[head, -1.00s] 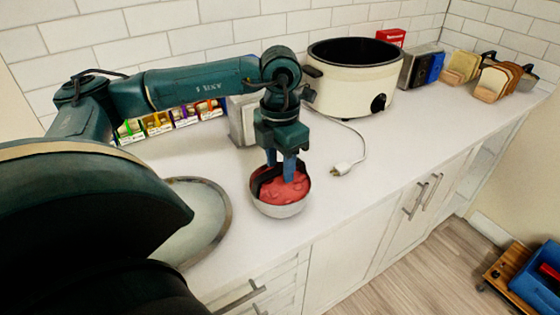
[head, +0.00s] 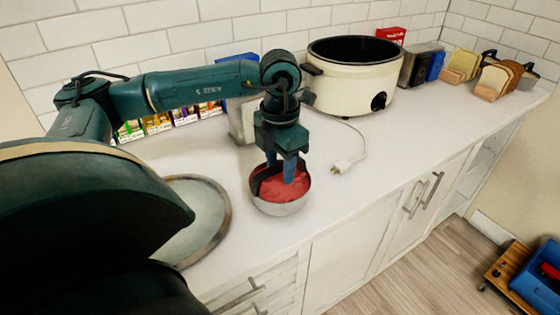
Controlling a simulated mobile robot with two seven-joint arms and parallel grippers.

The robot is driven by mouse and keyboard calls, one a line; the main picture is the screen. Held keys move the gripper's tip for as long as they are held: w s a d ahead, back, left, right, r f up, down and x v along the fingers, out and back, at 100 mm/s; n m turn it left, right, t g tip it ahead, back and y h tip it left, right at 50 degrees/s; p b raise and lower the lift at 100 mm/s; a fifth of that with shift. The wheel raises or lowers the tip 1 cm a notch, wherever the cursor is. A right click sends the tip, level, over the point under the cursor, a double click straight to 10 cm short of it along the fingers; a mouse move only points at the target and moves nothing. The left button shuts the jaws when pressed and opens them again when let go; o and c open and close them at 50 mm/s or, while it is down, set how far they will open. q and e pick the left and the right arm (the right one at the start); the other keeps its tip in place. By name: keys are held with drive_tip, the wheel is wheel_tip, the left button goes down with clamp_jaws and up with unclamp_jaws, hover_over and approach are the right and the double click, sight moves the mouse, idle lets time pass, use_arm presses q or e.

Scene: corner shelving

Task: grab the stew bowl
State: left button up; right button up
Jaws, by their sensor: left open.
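The stew bowl (head: 281,207) is a pale metal bowl of red stew, standing upright on the white counter near its front edge. My left gripper (head: 281,178) comes down over it from above. Its blue fingers are apart, and their tips reach into the bowl's opening, at or just above the stew. I cannot tell whether a finger touches the bowl's wall. The fingers cover part of the stew and the far rim. My right gripper does not show.
A cream slow cooker (head: 345,84) stands behind to the right, with its cord and plug (head: 342,167) lying on the counter (head: 400,135). A round metal-rimmed tray (head: 226,225) lies left of the bowl. Small boxes (head: 158,124) line the wall. Bread slices (head: 495,80) stand far right.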

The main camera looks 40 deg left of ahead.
use_arm(q)
drive_tip(key=shift+c, duration=0.5)
clamp_jaws()
idle(0.9)
